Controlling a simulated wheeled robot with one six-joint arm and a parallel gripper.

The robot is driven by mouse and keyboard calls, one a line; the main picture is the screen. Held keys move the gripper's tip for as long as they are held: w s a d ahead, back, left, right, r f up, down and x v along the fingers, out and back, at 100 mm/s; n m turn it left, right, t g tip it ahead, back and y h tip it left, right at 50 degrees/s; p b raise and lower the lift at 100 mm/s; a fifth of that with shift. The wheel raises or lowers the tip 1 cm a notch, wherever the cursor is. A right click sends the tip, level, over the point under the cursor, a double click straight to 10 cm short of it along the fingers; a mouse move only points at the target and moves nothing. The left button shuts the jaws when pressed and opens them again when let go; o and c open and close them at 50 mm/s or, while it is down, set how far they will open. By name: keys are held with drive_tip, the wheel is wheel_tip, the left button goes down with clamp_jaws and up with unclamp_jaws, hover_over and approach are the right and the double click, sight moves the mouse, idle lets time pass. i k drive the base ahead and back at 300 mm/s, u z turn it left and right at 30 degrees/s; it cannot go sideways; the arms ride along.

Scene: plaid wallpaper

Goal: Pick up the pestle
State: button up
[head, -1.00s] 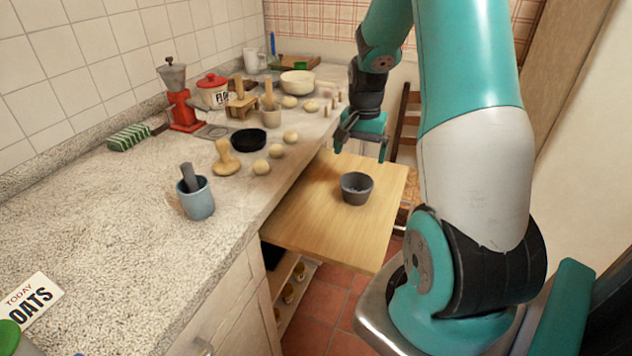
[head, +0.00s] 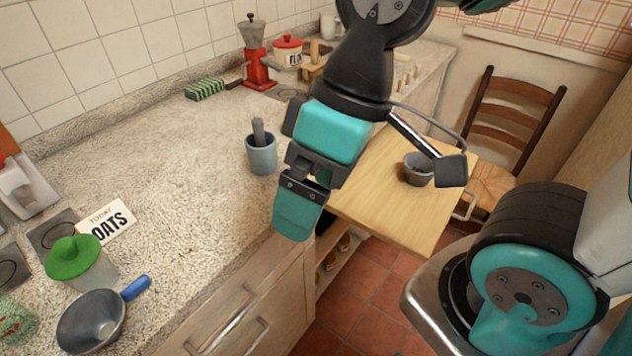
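A dark grey pestle (head: 258,131) stands tilted in a light blue cup (head: 262,157) on the counter, with its upper end sticking out above the rim and its lower end hidden inside. My gripper (head: 299,208) points down over the counter's front edge, right of the cup and nearer the camera in the picture. It looks apart from the cup. One teal finger shows clearly; the other is hidden or overlapped, so its opening does not show. I see nothing held in it.
A grey bowl (head: 418,169) sits on the pull-out wooden board (head: 385,205) to the right. An OATS card (head: 107,222), a green-lidded jar (head: 82,262) and a blue-handled pan (head: 95,318) lie at front left. The counter left of the cup is clear.

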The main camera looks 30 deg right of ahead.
sight(258, 124)
drive_tip(key=z, duration=1.5)
drive_tip(key=k, duration=1)
drive_tip(key=u, duration=1.15)
drive_tip(key=i, duration=0.5)
drive_tip(key=z, duration=0.1)
